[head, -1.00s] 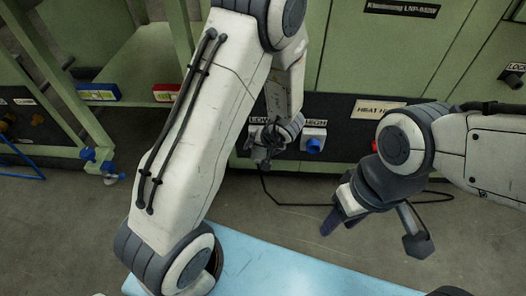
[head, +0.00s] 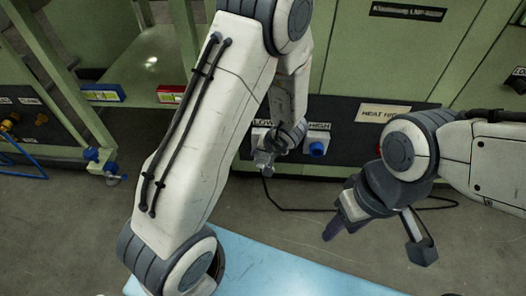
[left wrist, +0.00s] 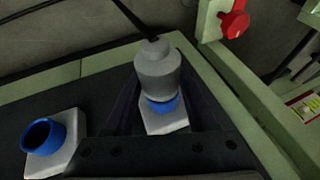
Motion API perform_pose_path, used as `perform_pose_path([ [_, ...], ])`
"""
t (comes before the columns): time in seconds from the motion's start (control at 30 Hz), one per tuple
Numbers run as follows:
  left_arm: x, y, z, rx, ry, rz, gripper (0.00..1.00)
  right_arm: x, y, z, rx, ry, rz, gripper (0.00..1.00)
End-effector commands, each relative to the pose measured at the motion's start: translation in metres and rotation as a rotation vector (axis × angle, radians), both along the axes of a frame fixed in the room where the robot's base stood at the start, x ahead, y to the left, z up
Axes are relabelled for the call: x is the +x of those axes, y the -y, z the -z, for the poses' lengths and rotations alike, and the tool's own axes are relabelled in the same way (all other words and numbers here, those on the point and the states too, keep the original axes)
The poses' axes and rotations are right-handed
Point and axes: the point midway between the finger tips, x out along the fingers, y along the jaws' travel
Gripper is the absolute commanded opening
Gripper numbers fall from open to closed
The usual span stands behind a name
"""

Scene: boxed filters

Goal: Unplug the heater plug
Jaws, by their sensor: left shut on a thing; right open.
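The heater plug is a grey, stepped cylinder (left wrist: 157,72) with a black cable, seen in the left wrist view. Its base sits at the blue ring of a socket (left wrist: 178,122) on a white plate. I cannot tell how deep it is in. In the head view the plug (head: 264,161) is at the socket under the LOW label, partly hidden by my gripper. My left gripper (head: 274,147) is shut on the plug, its dark fingers on both sides of it. My right gripper (head: 378,232) is open and empty, low in front of the cabinet.
An empty blue socket (head: 317,148) under the HIGH label is just right of the plug; it also shows in the left wrist view (left wrist: 45,137). The black cable (head: 300,208) runs along the floor. A light blue surface (head: 270,270) lies in front. A green frame (head: 95,125) stands left.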

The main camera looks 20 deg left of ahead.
Motion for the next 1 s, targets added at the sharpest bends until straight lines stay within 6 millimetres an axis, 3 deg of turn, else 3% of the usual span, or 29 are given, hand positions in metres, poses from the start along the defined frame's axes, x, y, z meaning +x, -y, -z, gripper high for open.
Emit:
perform_pose_path([
  [1.0,-0.029,0.008,-0.001,0.001,0.003,0.001,0.0,0.0,0.0,0.006,0.0,0.0,0.0,0.47],
])
